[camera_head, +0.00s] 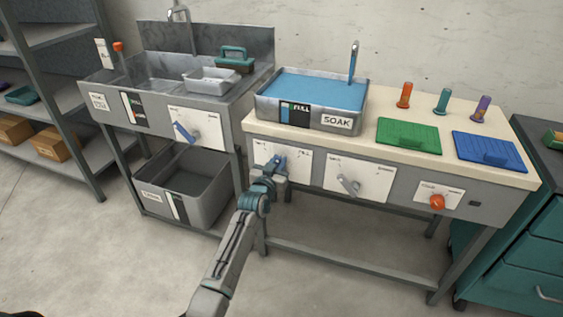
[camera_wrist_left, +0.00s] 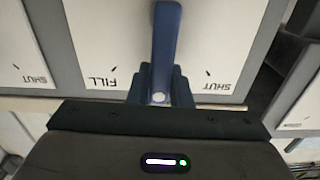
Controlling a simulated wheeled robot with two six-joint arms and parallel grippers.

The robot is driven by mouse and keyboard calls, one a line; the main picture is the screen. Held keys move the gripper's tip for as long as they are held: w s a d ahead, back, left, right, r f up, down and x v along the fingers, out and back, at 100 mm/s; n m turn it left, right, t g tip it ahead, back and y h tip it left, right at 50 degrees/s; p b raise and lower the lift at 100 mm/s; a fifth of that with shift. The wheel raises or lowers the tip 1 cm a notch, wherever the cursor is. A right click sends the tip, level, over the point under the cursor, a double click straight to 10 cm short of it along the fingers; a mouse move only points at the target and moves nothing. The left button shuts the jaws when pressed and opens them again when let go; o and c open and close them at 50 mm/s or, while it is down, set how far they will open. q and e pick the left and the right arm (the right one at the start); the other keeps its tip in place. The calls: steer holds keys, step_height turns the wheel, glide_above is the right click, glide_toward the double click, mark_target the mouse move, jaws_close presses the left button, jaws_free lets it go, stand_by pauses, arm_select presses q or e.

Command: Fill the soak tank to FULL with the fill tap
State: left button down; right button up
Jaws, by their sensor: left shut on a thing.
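The soak tank (camera_head: 327,122) is a grey metal tray on the bench with a "SOAK" label, holding blue water (camera_head: 315,88). A gauge (camera_head: 296,114) marked "FULL" is on its front. A spout (camera_head: 354,60) stands at its back right. The fill tap is a blue lever (camera_head: 281,162) on a white panel below the tank; its panel reads FILL and SHUT in the left wrist view. My left gripper (camera_head: 272,176) is shut on the blue lever (camera_wrist_left: 166,45), which points straight out from the gripper in the wrist view. My right gripper is not in view.
Another lever (camera_head: 348,186) and an orange knob (camera_head: 437,202) are on the bench front to the right. A sink (camera_head: 150,85) with its own blue lever (camera_head: 184,132) stands left, above a grey bin (camera_head: 185,185). Green (camera_head: 408,136) and blue mats (camera_head: 489,150) lie on the bench.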

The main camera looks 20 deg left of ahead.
arm_select(q)
steer(key=shift+a+n, duration=0.5)
steer(key=shift+n, duration=0.4)
steer(key=a+n, duration=0.1)
steer(key=n, duration=0.1)
steer(key=a+f+n, duration=0.1)
steer(key=n, duration=0.3)
steer(key=shift+a+f, duration=0.15)
steer(key=shift+a, duration=0.25)
steer(key=shift+a+f+n, duration=0.1)
steer(key=shift+n, duration=0.4)
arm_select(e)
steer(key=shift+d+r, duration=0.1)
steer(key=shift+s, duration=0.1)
arm_select(q)
steer(key=c, duration=1.3)
jaws_free()
